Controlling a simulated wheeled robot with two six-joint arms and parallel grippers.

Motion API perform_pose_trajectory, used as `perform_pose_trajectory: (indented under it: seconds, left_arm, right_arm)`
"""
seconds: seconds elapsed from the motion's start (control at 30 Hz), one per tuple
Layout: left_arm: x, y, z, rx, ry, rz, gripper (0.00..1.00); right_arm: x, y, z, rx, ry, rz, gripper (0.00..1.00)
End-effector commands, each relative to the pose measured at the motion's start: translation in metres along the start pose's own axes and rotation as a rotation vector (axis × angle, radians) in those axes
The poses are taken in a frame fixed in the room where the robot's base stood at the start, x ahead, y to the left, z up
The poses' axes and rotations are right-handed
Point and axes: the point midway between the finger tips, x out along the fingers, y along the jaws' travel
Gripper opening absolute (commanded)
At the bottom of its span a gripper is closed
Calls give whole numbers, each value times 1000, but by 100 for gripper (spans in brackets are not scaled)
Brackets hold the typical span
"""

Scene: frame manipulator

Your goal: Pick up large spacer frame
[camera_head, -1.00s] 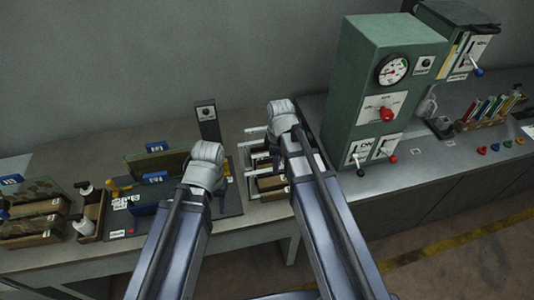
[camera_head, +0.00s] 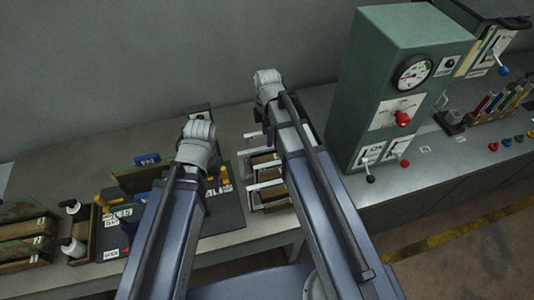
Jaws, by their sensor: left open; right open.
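A rack of pale rectangular frames (camera_head: 266,190) stands on the bench between my two arms, partly hidden by my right arm. I cannot tell which of these is the large spacer frame. My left gripper (camera_head: 198,140) is above the dark mat, left of the rack, and is open. My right gripper (camera_head: 268,90) is open above the far side of the rack, near the wall. Its fingers are mostly hidden behind the wrist. Neither gripper visibly holds anything.
A dark mat (camera_head: 226,216) with blue and yellow fixtures lies left of the rack. Wooden trays (camera_head: 30,246) and white bottles (camera_head: 74,248) are at the far left. A tall green cabinet (camera_head: 398,50) with gauge and levers stands close right of my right arm.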

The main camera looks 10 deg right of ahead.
Motion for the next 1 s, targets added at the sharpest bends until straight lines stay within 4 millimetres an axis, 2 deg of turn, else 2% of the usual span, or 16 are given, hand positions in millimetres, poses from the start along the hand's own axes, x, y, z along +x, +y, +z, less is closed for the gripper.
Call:
perform_pose_trajectory:
  seconds: [0.17, 0.43, 0.73, 1.0]
  left_arm:
    - [3, 0, 0, 0, 0, 0, 50]
    - [26, 2, -1, 5, 0, -1, 50]
    - [31, 3, -2, 7, 0, -1, 50]
    - [61, 5, -3, 13, 0, -2, 50]
  right_arm:
    - [3, 0, 0, 0, 0, 0, 55]
    - [26, 0, 1, 1, 0, 0, 55]
    - [31, 0, 2, 1, 0, 0, 55]
    - [61, -2, 7, 2, 0, 0, 55]
